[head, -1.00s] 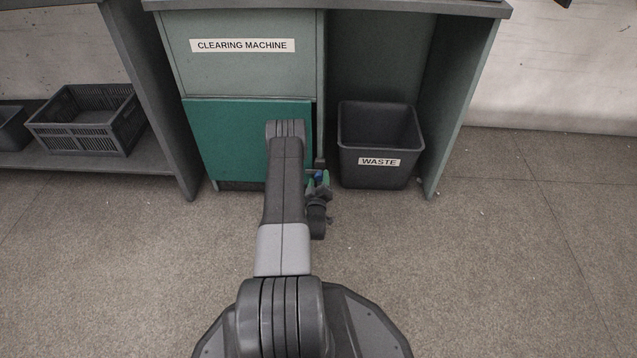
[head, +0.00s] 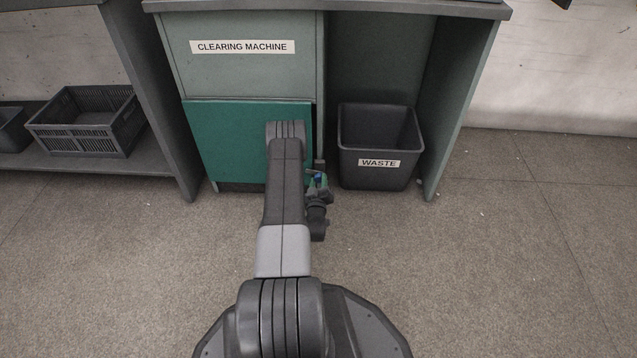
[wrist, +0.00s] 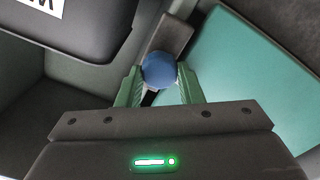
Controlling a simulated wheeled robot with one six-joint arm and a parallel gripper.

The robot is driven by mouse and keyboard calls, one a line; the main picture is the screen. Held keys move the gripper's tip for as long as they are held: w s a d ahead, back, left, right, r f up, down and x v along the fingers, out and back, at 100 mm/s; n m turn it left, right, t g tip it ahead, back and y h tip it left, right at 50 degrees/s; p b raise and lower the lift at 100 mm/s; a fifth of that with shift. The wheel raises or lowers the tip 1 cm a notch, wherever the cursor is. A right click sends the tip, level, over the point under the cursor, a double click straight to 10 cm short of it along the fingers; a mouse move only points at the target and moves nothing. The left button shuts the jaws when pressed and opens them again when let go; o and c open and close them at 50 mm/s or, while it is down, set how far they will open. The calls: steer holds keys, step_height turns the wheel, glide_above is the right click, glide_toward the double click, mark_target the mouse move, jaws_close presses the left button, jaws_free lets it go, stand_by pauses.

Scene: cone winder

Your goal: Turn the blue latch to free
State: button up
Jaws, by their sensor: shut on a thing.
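The blue latch (wrist: 159,70) shows as a round blue knob in the wrist view, on a grey bar beside the teal door (wrist: 258,75). My gripper (wrist: 158,88) has its two green fingers on either side of the knob and is shut on it. My arm covers part of the door. How far the latch is turned I cannot tell.
A dark waste bin (head: 378,172) stands close to the right of my gripper, under the bench. It also shows at the upper left of the wrist view (wrist: 75,30). A grey crate (head: 86,120) sits on the left shelf. The floor in front is clear.

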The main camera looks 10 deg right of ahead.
steer(key=m, duration=0.4)
steer(key=shift+m, duration=0.3)
steer(key=m, duration=0.3)
steer(key=shift+m, duration=0.4)
steer(key=m, duration=0.3)
steer(key=shift+d, duration=0.1)
steer(key=shift+s+m, duration=0.1)
steer(key=shift+m, duration=1.9)
steer(key=shift+f, duration=0.1)
steer(key=o, duration=1)
steer(key=shift+c, duration=0.2)
steer(key=p+v, duration=0.4)
steer(key=v, duration=0.9)
steer(key=shift+s+p, duration=0.3)
steer(key=shift+s, duration=0.1)
